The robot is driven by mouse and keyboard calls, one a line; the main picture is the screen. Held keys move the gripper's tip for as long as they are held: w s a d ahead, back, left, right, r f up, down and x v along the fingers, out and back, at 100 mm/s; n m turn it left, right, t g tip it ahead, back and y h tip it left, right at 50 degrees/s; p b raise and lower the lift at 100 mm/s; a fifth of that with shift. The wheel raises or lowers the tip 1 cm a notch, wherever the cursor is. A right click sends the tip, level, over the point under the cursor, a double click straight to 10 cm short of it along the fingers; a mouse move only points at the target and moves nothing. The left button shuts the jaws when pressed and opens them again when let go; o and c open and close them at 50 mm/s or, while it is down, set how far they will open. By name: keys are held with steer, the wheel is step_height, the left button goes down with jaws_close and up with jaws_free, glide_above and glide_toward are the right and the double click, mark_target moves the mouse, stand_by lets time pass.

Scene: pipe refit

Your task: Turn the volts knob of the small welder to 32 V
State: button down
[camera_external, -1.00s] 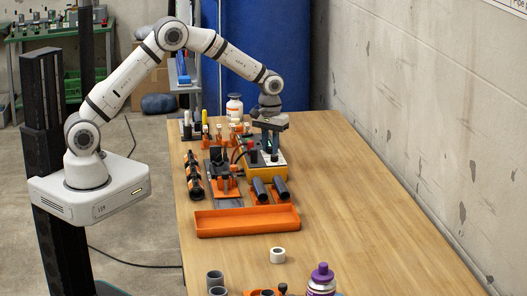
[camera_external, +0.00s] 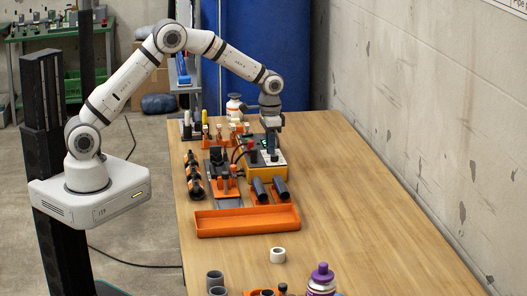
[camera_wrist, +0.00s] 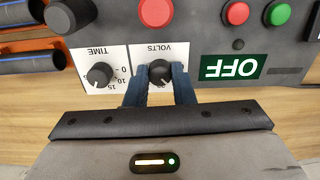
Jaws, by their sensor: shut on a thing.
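The small welder (camera_external: 262,170) is a yellow-orange box with a dark top panel on the table. In the wrist view its volts knob (camera_wrist: 160,72) is a black dial on a white plate marked VOLTS, seen upside down. My gripper (camera_wrist: 159,88) has its two blue-grey fingers on either side of this knob and is shut on it. The fingers hide much of the dial scale, so I cannot read the setting. In the external view my gripper (camera_external: 272,150) reaches down onto the welder's top.
Left of the volts knob in the wrist view is the time knob (camera_wrist: 100,74). A red button (camera_wrist: 236,13), a green button (camera_wrist: 278,12) and an OFF display (camera_wrist: 234,67) are on the right. An orange tray (camera_external: 247,221) lies in front of the welder. The table's right side is clear.

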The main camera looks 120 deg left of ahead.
steer(key=m, duration=0.4)
steer(key=shift+m, duration=1.9)
steer(key=shift+a+m, duration=0.1)
steer(key=shift+m, duration=0.2)
steer(key=shift+r, duration=0.1)
steer(key=c, duration=1.2)
jaws_free()
steer(key=shift+c, duration=0.2)
step_height(320, 180, up, 8)
steer(key=shift+f+b, duration=0.15)
steer(key=shift+b, duration=0.15)
